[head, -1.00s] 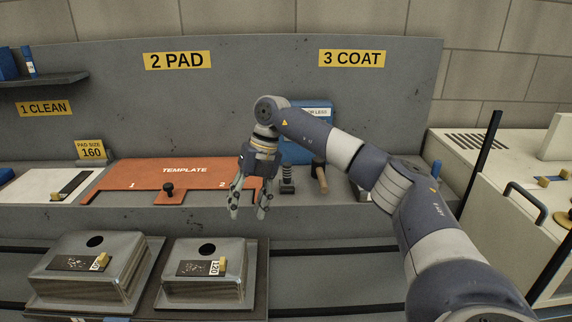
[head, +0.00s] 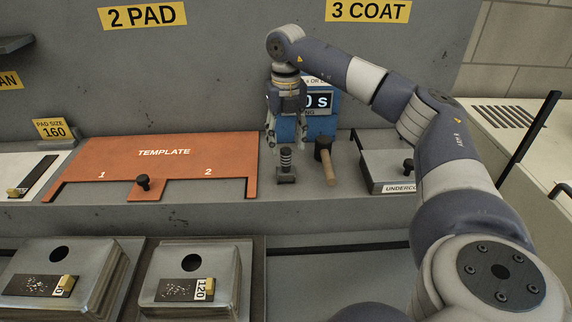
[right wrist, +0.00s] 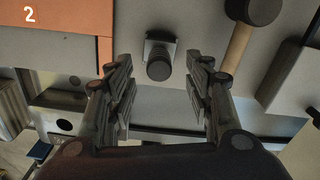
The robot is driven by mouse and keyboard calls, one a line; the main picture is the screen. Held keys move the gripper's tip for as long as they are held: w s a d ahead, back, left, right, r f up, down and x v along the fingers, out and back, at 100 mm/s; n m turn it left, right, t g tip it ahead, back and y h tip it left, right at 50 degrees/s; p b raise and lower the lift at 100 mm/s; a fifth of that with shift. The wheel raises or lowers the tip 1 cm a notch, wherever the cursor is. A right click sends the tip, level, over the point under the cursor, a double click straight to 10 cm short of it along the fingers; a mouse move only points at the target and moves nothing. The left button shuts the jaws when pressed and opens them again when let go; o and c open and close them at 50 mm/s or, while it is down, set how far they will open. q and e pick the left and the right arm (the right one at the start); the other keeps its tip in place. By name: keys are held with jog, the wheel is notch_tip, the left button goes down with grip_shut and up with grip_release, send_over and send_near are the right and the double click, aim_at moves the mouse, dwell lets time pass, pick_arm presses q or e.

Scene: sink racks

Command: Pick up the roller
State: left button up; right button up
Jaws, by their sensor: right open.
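The roller (head: 325,163), a dark cylinder head with a wooden handle, lies on the bench ledge with its handle towards me. In the right wrist view the roller (right wrist: 240,50) is at the upper right, outside the right finger. My right gripper (head: 286,142) points down, open and empty, left of the roller. In the right wrist view the open fingers (right wrist: 160,68) frame a dark ribbed-handled tool (right wrist: 160,60), not the roller. My left gripper is not in view.
The ribbed tool (head: 286,172) stands close left of the roller. An orange template (head: 100,158) lies further left. A blue timer box (head: 322,125) is behind, and a grey tank (head: 385,165) is to the right. Metal sinks (head: 190,285) sit in front, below the ledge.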

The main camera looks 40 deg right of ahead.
aim_at(286, 149)
notch_tip(286, 149, down, 5)
jog(key=shift+s+p, duration=0.1)
jog(key=shift+p, duration=1)
jog(key=shift+f, duration=0.4)
jog(key=shift+c, duration=0.6)
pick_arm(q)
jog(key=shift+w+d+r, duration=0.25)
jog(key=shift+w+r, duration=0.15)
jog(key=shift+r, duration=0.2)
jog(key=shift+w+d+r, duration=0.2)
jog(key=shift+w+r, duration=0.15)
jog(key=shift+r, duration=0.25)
pick_arm(e)
grip_shut()
